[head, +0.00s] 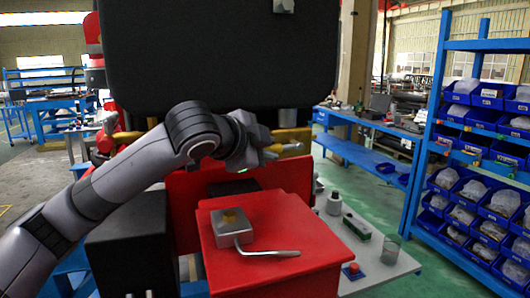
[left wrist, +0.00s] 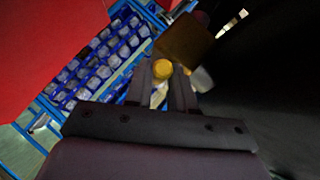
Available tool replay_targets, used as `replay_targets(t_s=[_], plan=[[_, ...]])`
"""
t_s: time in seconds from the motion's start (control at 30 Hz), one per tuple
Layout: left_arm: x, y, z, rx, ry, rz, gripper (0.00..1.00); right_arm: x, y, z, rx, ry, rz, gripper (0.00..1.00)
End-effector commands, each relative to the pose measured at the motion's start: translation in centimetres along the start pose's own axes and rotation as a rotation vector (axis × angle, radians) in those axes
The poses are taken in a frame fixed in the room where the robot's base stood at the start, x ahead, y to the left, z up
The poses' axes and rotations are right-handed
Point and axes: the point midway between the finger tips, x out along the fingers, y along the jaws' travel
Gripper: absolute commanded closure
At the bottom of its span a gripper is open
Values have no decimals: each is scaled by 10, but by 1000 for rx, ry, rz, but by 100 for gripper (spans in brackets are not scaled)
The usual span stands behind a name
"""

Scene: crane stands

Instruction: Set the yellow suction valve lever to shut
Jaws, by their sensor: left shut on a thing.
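The yellow lever (head: 287,148) sticks out to the right from my left gripper (head: 262,152) in the head view, in front of the red machine and below the large black block. In the left wrist view its round yellow end (left wrist: 162,69) shows between the two dark fingers of my left gripper (left wrist: 164,88). The gripper is shut on the lever. The fingers and wrist hide the rest of the lever and its mount. My right gripper is not in view.
A red box (head: 290,232) below carries a grey metal block (head: 232,228) with a bent chrome handle (head: 268,252). A large black block (head: 215,55) hangs close above my arm. A grey table (head: 385,262) with bottles and blue shelves (head: 480,130) with bins stand at the right.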

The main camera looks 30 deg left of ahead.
Motion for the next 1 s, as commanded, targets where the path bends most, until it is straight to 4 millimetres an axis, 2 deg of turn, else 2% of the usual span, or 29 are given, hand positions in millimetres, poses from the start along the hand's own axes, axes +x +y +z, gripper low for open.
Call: replay_targets(t_s=[0.53, 0.57, 0.6, 0.63, 1.0], plan=[[-1, -5, -1, 15, -14, 8, 100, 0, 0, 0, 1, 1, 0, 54], [-1, -5, -1, 15, -14, 8, 74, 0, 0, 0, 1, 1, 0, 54], [-1, -4, -1, 15, -14, 8, 60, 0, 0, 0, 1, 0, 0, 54], [-1, -4, -1, 15, -14, 9, 53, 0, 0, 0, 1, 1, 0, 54], [-5, -3, -1, 15, -14, 12, 53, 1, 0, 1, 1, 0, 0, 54]])
